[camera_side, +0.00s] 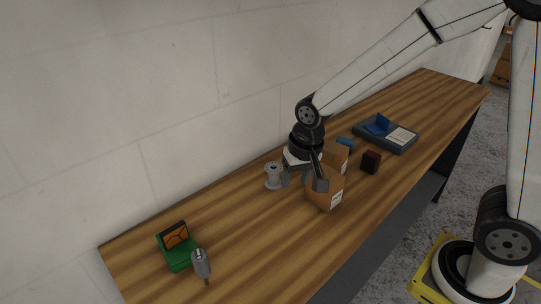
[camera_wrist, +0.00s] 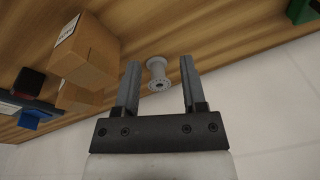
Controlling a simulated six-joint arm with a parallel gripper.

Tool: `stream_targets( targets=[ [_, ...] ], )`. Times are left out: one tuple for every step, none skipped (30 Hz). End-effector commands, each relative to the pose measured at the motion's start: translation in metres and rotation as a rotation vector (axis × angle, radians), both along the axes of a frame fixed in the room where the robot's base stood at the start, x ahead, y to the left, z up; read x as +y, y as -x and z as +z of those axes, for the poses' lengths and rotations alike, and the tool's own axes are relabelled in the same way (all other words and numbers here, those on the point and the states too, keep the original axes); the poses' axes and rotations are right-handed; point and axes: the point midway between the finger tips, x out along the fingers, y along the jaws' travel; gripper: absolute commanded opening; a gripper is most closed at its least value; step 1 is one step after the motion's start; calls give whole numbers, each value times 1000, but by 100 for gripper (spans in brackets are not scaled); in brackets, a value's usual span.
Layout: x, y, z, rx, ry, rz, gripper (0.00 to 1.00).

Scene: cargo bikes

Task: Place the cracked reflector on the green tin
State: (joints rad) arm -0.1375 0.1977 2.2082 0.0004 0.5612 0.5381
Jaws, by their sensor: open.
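The cracked reflector (camera_side: 175,236) is an orange piece with dark lines and a dark edge. In the side view it is on the green tin (camera_side: 177,262) at the near left of the bench, its face tilted up. A green corner at the top right of the wrist view (camera_wrist: 302,10) looks like the tin; the reflector is not visible there. My gripper (camera_side: 303,184) is open and empty, well to the right of the tin and reflector. It also shows in the wrist view (camera_wrist: 159,66), fingers spread apart.
A grey spool (camera_side: 273,176) stands beside my gripper; in the wrist view it shows between the fingers (camera_wrist: 157,72). Cardboard boxes (camera_side: 325,192), a dark red block (camera_side: 371,161) and a dark tray (camera_side: 398,145) lie rightward.

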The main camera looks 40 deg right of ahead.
Motion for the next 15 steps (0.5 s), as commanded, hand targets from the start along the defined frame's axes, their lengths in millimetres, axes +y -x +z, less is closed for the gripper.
stream_targets(
  targets=[
    [-10,13,-2,-8,11,46,53],
    [-15,20,-4,-16,20,78,53],
    [-21,29,-6,-23,30,121,53],
    [-26,36,-8,-27,38,152,53],
    [-29,42,-10,-34,46,184,53],
    [-34,51,-12,-38,56,220,53],
    [-37,57,-13,-44,63,247,53],
    [-40,62,-15,-46,70,271,53],
    [-43,69,-17,-52,78,299,53],
    [-45,73,-18,-54,83,318,53],
    [-47,77,-19,-56,88,336,53],
    [-48,80,-20,-60,94,354,53],
    [-49,83,-21,-60,97,364,53],
    [-50,85,-21,-61,100,374,53],
    [-51,86,-22,-62,103,383,53]
  ],
)
